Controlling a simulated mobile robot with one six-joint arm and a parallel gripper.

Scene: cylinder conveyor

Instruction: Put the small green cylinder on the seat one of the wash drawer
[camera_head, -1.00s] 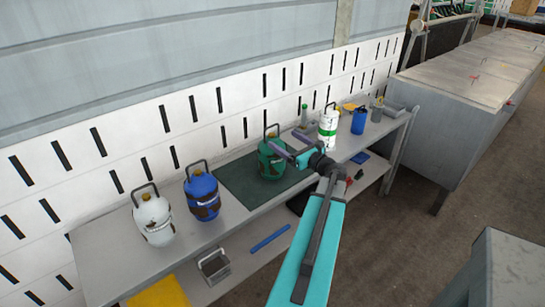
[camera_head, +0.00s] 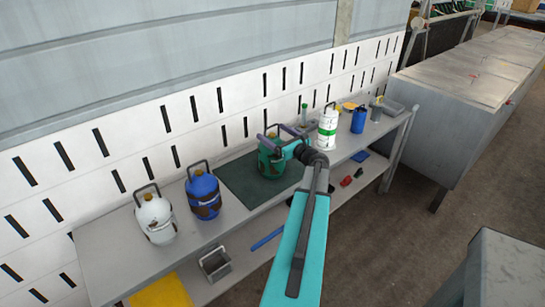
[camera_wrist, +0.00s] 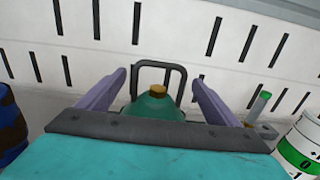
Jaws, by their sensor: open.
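The small green cylinder (camera_head: 268,166) has dark smudges, a brass valve and a dark handle. It stands upright on the dark green mat (camera_head: 236,180) on the bench. In the wrist view the green cylinder (camera_wrist: 153,110) is centred between my fingers, its handle rising behind the valve. My gripper (camera_head: 274,134) is open at the cylinder's top, with one purple finger on each side in the wrist view (camera_wrist: 158,78). I cannot tell whether the fingers touch it. My gripper and arm hide part of the cylinder. I cannot make out the wash drawer or its seats.
A white cylinder (camera_head: 155,217) and a blue one (camera_head: 204,197) stand left on the bench (camera_head: 110,262). A white-and-green canister (camera_head: 327,128) and a blue container (camera_head: 359,120) stand right. A slotted white wall (camera_head: 205,125) rises behind. Large grey metal cabinets (camera_head: 440,120) stand further right.

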